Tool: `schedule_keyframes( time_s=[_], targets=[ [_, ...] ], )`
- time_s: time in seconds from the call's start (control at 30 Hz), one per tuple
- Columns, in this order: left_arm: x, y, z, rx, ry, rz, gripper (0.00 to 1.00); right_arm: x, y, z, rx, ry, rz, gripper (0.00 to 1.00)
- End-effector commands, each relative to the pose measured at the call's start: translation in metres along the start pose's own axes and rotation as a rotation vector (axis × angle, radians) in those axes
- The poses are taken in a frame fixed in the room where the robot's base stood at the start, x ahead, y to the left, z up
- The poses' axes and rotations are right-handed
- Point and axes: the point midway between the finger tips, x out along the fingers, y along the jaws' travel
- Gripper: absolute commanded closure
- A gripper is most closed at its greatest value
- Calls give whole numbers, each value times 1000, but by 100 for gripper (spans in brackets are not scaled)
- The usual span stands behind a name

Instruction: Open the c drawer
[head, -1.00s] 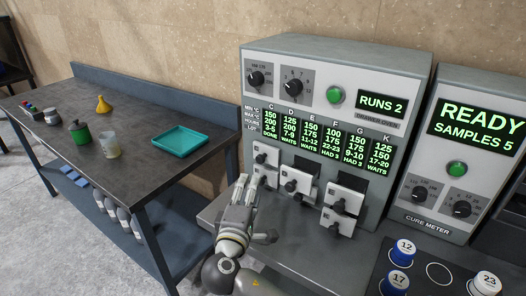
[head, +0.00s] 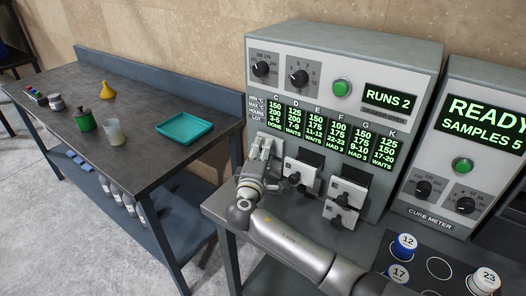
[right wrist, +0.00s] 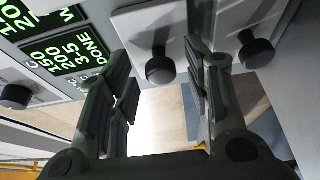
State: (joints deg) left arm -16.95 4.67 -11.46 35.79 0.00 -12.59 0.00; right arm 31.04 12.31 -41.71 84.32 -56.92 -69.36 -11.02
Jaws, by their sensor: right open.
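The grey oven (head: 330,68) carries three pairs of small drawers under its green label panel. The upper left drawer, below the DONE column C, is mostly hidden behind my right gripper (head: 264,148) in the head view. In the right wrist view a pale drawer front (right wrist: 135,22) with a black knob (right wrist: 162,70) shows beside the DONE label. My right gripper's fingers (right wrist: 160,92) are spread, one on each side of that knob in the picture. Contact cannot be told. The drawer looks closed. My left gripper is out of view.
A second black knob (right wrist: 256,52) sits close past the right-hand finger. Other drawers (head: 302,172) are just to the right. The cure meter (head: 462,150) and a black sample board (head: 432,250) stand on the right. A side table (head: 150,110) with a teal tray (head: 183,133) is at left.

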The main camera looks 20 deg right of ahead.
Motion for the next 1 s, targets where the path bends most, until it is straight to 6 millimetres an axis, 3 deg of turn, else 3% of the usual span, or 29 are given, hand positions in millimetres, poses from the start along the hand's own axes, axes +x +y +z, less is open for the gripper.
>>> schedule_keyframes(
  time_s=[0.27,0.63,0.87,1.0],
  targets=[
    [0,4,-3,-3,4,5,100,2,0,0,0,0,0,55],
    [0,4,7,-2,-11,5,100,1,0,0,0,0,0,100],
    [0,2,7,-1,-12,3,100,0,-1,0,0,0,-1,100],
    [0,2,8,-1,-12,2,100,-13,-2,-7,0,3,-3,100]
  ],
)
